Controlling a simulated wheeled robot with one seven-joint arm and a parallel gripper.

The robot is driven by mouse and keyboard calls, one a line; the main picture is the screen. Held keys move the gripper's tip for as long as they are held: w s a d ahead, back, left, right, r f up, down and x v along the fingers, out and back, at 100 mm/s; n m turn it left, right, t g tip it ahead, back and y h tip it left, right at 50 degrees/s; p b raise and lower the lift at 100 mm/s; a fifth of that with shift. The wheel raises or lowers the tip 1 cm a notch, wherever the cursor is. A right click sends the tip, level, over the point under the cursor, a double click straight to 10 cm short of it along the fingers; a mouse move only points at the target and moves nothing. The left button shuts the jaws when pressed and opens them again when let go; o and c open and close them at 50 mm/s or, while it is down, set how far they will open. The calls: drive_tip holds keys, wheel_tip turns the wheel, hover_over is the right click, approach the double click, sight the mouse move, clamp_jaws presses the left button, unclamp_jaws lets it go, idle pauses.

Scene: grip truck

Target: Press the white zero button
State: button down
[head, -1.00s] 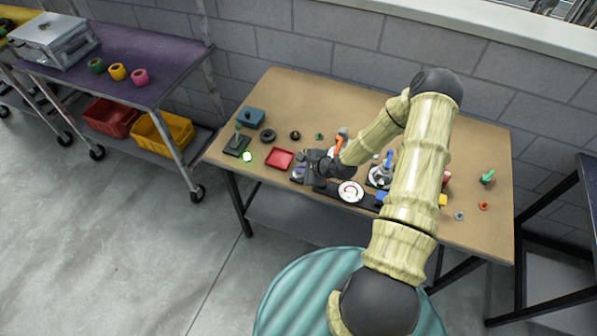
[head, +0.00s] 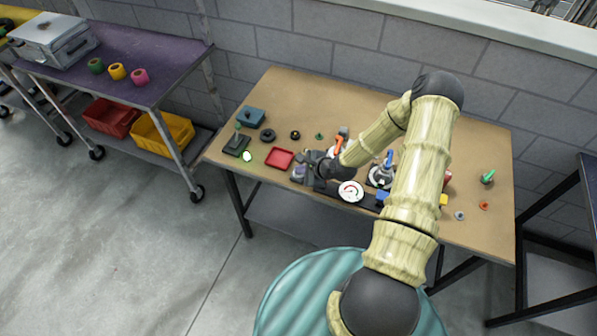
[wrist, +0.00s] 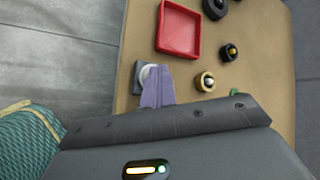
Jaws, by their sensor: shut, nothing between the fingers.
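The white round button (wrist: 146,73) sits on a small dark grey base in the wrist view, near the table edge. My gripper (wrist: 155,77) is shut, and its purple-grey fingertips overlap the right side of the button. I cannot tell whether the tips touch it or hover just above. In the head view my gripper (head: 298,173) is low over the front of the table, right of the red tray, and hides the button.
A white dial gauge (head: 350,191) stands to the right. A joystick-like box (head: 237,145) is at the table's left end. Bare tabletop (head: 300,95) lies at the back.

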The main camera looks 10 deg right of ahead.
drive_tip(key=shift+r+p, duration=0.4)
drive_tip(key=shift+r, duration=0.1)
drive_tip(key=shift+r+p, duration=2.3)
drive_tip(key=shift+r, duration=0.7)
drive_tip(key=s+r+n+g+h, duration=0.2)
drive_tip(key=s+r+n, duration=0.8)
drive_tip(key=r, duration=0.2)
drive_tip(key=s+r+n+g+h, duration=0.2)
drive_tip(key=s+r+n+h, duration=0.1)
drive_tip(key=s+r+n, duration=0.6)
wheel_tip(320, 180, up, 4)
drive_tip(key=shift+s+a+r+n+g+b, duration=0.15)
drive_tip(key=shift+s+a+n+g+b, duration=0.2)
drive_tip(key=shift+s, duration=0.2)
